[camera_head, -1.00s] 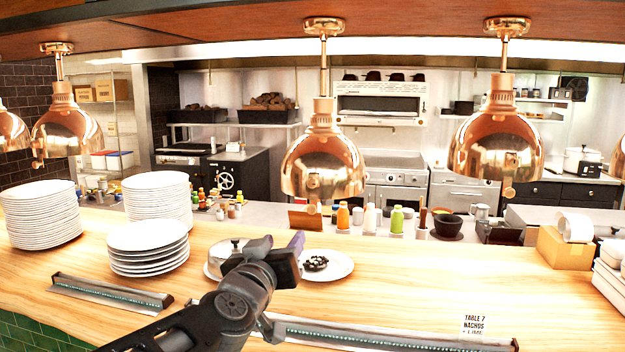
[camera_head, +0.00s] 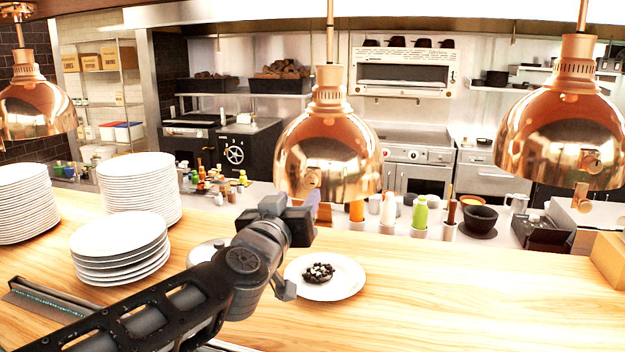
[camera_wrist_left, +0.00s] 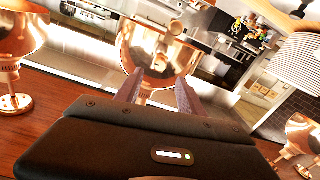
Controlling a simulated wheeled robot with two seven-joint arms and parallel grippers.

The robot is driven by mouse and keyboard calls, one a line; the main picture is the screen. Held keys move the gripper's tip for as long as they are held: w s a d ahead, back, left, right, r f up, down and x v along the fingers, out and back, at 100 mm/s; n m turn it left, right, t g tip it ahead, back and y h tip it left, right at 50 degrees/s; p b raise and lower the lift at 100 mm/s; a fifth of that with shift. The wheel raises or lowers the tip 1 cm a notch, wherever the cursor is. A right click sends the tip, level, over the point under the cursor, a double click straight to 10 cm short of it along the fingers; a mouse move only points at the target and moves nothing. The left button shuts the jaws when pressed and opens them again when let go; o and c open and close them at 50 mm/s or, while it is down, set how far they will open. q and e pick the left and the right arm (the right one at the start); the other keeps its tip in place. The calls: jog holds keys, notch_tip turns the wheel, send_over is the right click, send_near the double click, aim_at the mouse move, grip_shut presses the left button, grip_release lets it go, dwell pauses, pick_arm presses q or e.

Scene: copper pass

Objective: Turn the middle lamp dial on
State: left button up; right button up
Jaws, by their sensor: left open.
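The middle copper lamp (camera_head: 330,140) hangs over the wooden counter, with a small copper dial (camera_head: 313,178) low on its near side. My left gripper (camera_head: 311,203) is just below and in front of that dial, apart from it or nearly so; the exact gap is hard to tell. In the left wrist view the lamp (camera_wrist_left: 158,62) shows tilted beyond the two fingers (camera_wrist_left: 158,92), which are spread and empty. The dial (camera_wrist_left: 175,27) shows past the fingertips. Which way the dial is set is too small to tell. My right gripper is in neither view.
Copper lamps hang at the left (camera_head: 38,108) and right (camera_head: 560,130). Plate stacks (camera_head: 120,245) stand on the left of the counter. A plate with dark food (camera_head: 325,290) lies beside my arm. Bottles (camera_head: 419,212) stand behind the counter.

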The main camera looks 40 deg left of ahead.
aim_at(309, 183)
pick_arm(q)
jog(key=shift+b+x, duration=0.3)
jog(key=shift+x, duration=3.5)
jog(key=shift+c, duration=0.3)
grip_shut()
